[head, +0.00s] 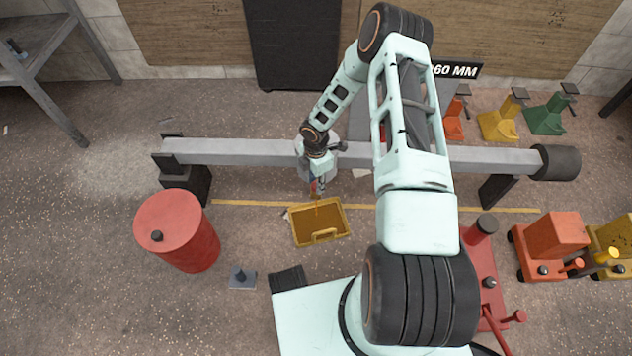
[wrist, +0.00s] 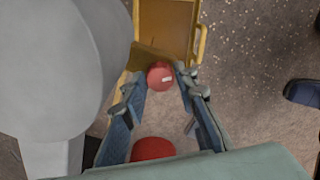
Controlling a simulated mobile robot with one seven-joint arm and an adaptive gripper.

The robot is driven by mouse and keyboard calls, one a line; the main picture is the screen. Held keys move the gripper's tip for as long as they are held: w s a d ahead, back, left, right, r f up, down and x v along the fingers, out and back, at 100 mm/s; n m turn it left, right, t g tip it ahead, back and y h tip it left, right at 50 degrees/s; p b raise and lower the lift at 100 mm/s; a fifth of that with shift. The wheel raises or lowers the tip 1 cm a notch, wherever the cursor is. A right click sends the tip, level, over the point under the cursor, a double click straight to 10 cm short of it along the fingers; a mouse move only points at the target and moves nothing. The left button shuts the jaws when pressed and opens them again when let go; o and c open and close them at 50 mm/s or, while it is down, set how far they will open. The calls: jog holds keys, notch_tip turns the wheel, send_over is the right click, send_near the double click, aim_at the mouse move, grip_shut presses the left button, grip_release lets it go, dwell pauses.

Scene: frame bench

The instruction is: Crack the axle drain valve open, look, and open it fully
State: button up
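The axle (head: 235,152) is a long grey beam lying across the head view, with a rounded housing near its middle, partly behind my arm. The drain valve shows in the wrist view as a round red knob (wrist: 160,78) with a small white mark. My gripper (wrist: 161,76) has its blue-grey fingertips on either side of this knob, apparently touching it. In the head view my gripper (head: 317,188) is below the axle, just above the yellow tray (head: 322,237). A thin brownish streak runs from there toward the tray; I cannot tell whether it is fluid.
A red drum (head: 178,230) stands left of the tray. Red and yellow jacks (head: 552,236) stand at right, and coloured stands (head: 500,120) behind the axle. A second red shape (wrist: 152,149) lies between my fingers' bases. Floor between drum and tray is mostly clear.

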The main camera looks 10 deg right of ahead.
jog(key=shift+r, duration=0.1)
notch_tip(320, 180, up, 12)
dwell(0.7)
dwell(1.3)
